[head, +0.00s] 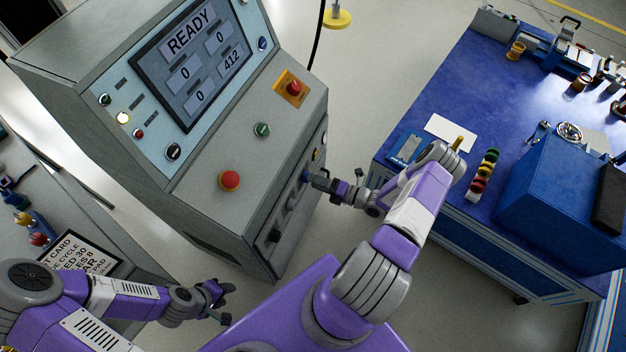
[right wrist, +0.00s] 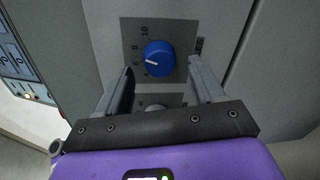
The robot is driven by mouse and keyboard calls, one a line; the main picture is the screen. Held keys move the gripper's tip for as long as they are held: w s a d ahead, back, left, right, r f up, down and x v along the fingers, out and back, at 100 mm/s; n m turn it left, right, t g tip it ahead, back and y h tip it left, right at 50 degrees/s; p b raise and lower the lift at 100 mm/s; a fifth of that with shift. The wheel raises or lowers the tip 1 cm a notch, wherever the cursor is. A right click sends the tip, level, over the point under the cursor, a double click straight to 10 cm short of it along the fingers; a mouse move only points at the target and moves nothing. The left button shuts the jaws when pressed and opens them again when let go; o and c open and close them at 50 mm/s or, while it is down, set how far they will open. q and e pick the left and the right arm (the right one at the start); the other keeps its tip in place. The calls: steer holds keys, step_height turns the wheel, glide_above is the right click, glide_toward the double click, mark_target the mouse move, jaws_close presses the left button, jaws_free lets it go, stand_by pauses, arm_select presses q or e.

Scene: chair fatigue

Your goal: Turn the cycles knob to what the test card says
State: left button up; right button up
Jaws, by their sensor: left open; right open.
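The blue cycles knob (right wrist: 160,55) sits on a dark scale plate on the cabinet front, with its white mark pointing left, near the 6. Numbers up to 10 show on the scale. It also shows in the head view (head: 305,175). My right gripper (right wrist: 161,76) is open, its fingers on either side of the knob's lower part; I cannot tell whether they touch it. In the head view the right gripper (head: 318,182) is at the cabinet front. My left gripper (head: 226,302) is open and empty.
The cabinet screen (head: 193,62) reads READY, zeros and 412. A red button (head: 229,181) and a green button (head: 262,129) are on the sloped panel. A grey knob (right wrist: 153,103) lies below the blue one. A blue workbench (head: 425,95) with tools stands right.

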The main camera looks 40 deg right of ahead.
steer(key=v, duration=0.5)
steer(key=shift+s+d+p, duration=0.15)
steer(key=shift+s+p, duration=0.15)
steer(key=shift+s, duration=0.05)
